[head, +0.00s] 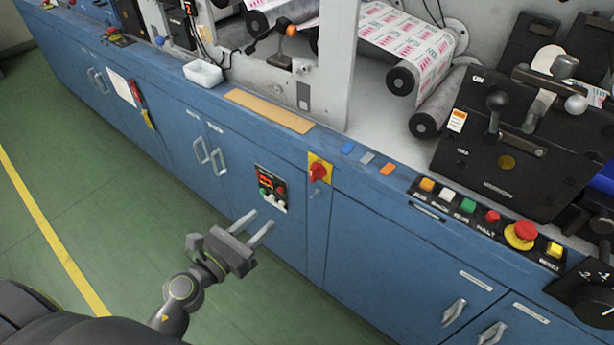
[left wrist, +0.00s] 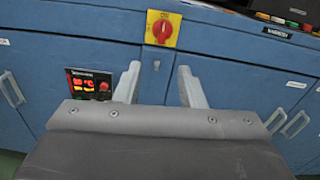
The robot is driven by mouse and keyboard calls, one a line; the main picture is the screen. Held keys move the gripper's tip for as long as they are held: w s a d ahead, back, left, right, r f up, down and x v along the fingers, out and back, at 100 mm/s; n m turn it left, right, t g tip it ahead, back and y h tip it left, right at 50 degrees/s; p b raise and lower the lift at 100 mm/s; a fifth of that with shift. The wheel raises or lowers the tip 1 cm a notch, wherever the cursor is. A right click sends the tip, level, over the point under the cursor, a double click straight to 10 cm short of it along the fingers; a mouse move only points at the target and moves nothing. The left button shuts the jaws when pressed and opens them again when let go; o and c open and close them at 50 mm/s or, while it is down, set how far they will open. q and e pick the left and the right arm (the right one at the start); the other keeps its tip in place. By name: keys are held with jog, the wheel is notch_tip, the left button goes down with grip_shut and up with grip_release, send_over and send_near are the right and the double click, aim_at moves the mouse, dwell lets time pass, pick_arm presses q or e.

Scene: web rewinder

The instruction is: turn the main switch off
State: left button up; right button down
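The main switch is a red rotary knob (head: 317,171) on a yellow plate (head: 325,162), fixed to the upper part of the blue cabinet front. It also shows at the top of the left wrist view as a red knob (left wrist: 162,29) on its yellow plate (left wrist: 173,18). My left gripper (head: 259,226) is open and empty, below and to the left of the switch in the head view and apart from it. In the left wrist view its two fingers (left wrist: 158,88) point toward the cabinet, with the switch beyond and above the gap. My right gripper is not in view.
A small control panel with a red display (head: 271,188) sits left of the switch. A button row with a red emergency stop (head: 521,234) is to the right. Door handles (head: 209,157) stick out from the cabinet (head: 365,245). Green floor (head: 100,225) is free in front.

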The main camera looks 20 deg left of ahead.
pick_arm(q)
jog(key=m, duration=0.1)
jog(key=p, duration=0.2)
send_near(311, 174)
jog(key=x, duration=0.7)
jog(key=shift+w, duration=0.1)
jog(key=shift+x, duration=0.75)
grip_shut()
